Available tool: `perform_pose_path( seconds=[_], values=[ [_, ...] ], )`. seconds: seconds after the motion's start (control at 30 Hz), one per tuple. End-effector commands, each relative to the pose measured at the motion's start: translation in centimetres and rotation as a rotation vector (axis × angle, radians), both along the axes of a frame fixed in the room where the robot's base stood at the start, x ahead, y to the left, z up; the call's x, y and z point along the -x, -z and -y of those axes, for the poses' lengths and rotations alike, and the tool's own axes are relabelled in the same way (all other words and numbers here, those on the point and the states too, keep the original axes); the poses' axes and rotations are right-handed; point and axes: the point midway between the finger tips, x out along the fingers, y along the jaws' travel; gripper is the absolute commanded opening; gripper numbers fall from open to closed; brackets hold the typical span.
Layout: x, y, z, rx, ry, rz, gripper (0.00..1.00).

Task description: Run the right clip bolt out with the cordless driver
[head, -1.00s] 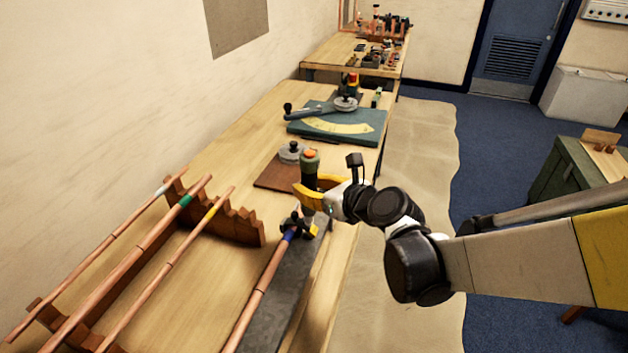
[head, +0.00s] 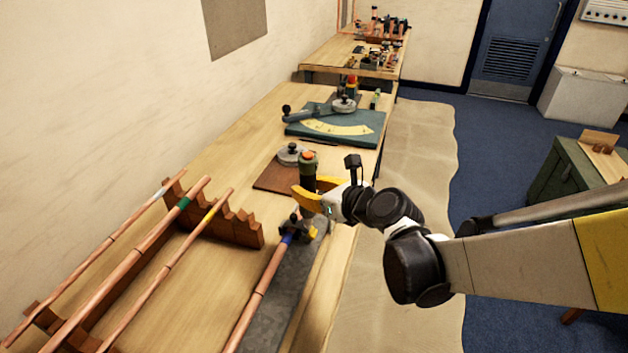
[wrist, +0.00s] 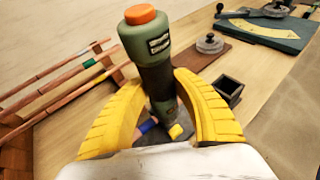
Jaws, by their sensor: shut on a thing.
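My gripper (head: 318,192) has its yellow fingers closed around the cordless driver (wrist: 152,55), a dark green body with an orange cap, held upright. The driver also shows in the head view (head: 308,172). Its lower end points down toward the clip (head: 298,229), a dark block with a yellow part at the end of a copper tube (head: 262,285) with a blue band. In the wrist view the blue band (wrist: 147,126) and yellow part (wrist: 175,131) show just beyond the driver's lower end. The bolt itself is hidden; I cannot tell whether the bit touches it.
Copper tubes lie on a notched wooden rack (head: 235,229) to the left. A round grey weight (head: 290,155) rests on a brown board behind the driver. A green bending plate (head: 360,135) stands farther back. An open dark square holder (wrist: 228,91) is right of the driver.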

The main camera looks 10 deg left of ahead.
Motion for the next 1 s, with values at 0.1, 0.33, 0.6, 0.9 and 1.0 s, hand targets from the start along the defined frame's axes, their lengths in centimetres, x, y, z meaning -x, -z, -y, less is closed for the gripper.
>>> perform_pose_path(
  seconds=[0.1, 0.33, 0.6, 0.9, 1.0],
  values=[
    [0.1, 0.2, 0.0, 0.004, -0.004, -0.002, 0.00],
    [0.1, -0.8, 0.0, 0.002, -0.002, -0.001, 0.00],
    [0.0, -3.3, 0.0, -0.001, -0.001, -0.001, 0.00],
    [0.0, -5.7, 0.0, -0.001, 0.000, 0.000, 0.00],
    [0.0, -6.2, 0.0, -0.001, 0.000, 0.000, 0.00]
  ],
)
